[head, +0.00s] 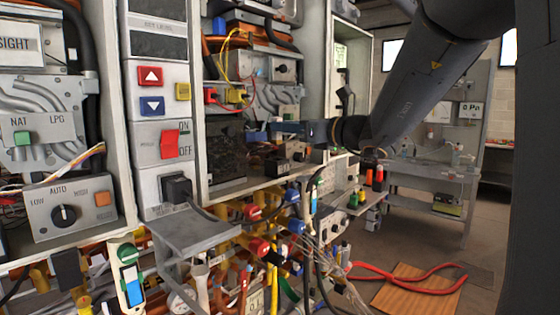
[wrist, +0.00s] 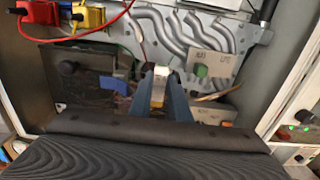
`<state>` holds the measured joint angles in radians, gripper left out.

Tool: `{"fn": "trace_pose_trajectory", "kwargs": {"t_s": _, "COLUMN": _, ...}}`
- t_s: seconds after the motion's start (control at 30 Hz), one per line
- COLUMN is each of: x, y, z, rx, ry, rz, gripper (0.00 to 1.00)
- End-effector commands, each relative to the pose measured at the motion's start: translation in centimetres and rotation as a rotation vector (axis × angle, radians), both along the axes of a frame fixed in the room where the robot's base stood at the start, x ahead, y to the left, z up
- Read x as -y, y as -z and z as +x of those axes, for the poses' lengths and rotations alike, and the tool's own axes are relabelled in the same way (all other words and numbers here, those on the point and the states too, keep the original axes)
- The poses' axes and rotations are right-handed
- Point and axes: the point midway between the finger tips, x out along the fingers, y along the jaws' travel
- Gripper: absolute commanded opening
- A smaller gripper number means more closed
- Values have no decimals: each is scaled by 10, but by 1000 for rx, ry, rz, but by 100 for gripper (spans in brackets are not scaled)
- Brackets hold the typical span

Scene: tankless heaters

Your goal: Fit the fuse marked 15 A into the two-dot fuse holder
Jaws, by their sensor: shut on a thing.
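My gripper (head: 274,127) reaches leftward into the open heater cabinet in the head view. In the wrist view my gripper (wrist: 160,76) has its two blue-grey fingers close together around a small pale piece with a yellowish part, the fuse (wrist: 159,86). Its 15 A marking cannot be read. In the head view the fuse is too small to make out. The fingertips are in front of the cabinet's back wall, near dark blocks. I cannot pick out the two-dot fuse holder; no dots are legible in either view.
A grey plate with a green switch (wrist: 201,70) and moulded pipes lies behind the fingers. A yellow terminal (wrist: 88,17) and a red wire (wrist: 100,30) are at upper left. A grey shelf (head: 213,231), valves and hanging cables crowd the area below the cabinets.

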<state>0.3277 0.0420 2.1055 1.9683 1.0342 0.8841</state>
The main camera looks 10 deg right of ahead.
Motion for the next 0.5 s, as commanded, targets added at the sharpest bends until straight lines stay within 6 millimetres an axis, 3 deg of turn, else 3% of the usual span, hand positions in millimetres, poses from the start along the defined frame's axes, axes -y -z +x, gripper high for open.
{"fn": "trace_pose_trajectory", "kwargs": {"t_s": 0.1, "x": 0, "y": 21, "z": 0, "rx": -5, "ry": -1, "rz": 3, "gripper": 0}}
{"fn": "trace_pose_trajectory", "kwargs": {"t_s": 0.5, "x": 0, "y": 67, "z": 0, "rx": -4, "ry": -2, "rz": 1, "gripper": 0}}
